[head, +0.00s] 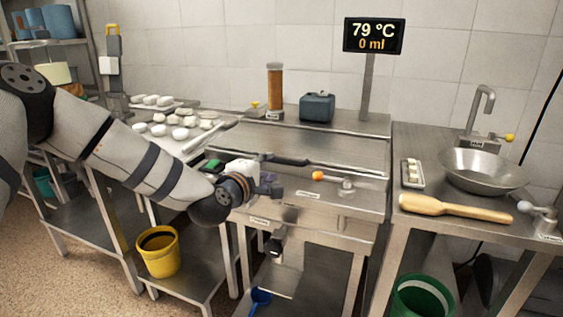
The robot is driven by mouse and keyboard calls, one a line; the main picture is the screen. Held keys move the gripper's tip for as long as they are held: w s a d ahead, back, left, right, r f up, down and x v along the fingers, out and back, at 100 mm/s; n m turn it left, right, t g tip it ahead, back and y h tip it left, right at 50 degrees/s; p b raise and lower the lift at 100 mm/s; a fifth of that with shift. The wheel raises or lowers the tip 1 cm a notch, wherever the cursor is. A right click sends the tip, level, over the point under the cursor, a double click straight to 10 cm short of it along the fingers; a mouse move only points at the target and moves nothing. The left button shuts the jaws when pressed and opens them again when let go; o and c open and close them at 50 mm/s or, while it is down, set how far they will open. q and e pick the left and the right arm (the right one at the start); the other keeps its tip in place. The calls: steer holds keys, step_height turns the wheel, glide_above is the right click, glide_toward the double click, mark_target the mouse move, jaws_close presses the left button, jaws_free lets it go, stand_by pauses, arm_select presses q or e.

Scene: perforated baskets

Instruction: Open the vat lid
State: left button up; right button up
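The vat (345,203) is a steel unit in the middle of the head view. Its flat steel lid (330,150) lies level over the top and looks closed. A dark bar (286,160), which may be the lid's handle, lies along the front part of the lid. My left gripper (270,186) is at the vat's front left edge, just below and left of the dark bar. It looks apart from the bar, but contact is hard to judge. Its fingers are small and dark, and their opening is unclear. My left forearm hides part of the left side. My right gripper is not in view.
An orange-tipped lever (318,176) sits on the vat's front right. A blue-grey canister (317,107) and a brown-filled cylinder (274,88) stand behind. The display (374,36) reads 79 °C, 0 ml.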

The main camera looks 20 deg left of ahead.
mark_target(281, 161)
arm_select(q)
steer(key=w+f, duration=0.1)
steer(key=w, duration=0.2)
steer(key=w+f+b, duration=0.1)
steer(key=w, duration=0.2)
steer(key=w+f+b, duration=0.1)
steer(key=w, duration=0.2)
steer(key=shift+w+f, duration=0.15)
steer(key=shift+f, duration=0.05)
steer(key=shift+w+r, duration=0.1)
steer(key=shift+w, duration=0.25)
steer(key=shift+w+r, duration=0.1)
steer(key=shift+r, duration=0.1)
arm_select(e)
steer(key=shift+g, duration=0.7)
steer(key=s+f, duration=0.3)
arm_select(q)
jaws_close()
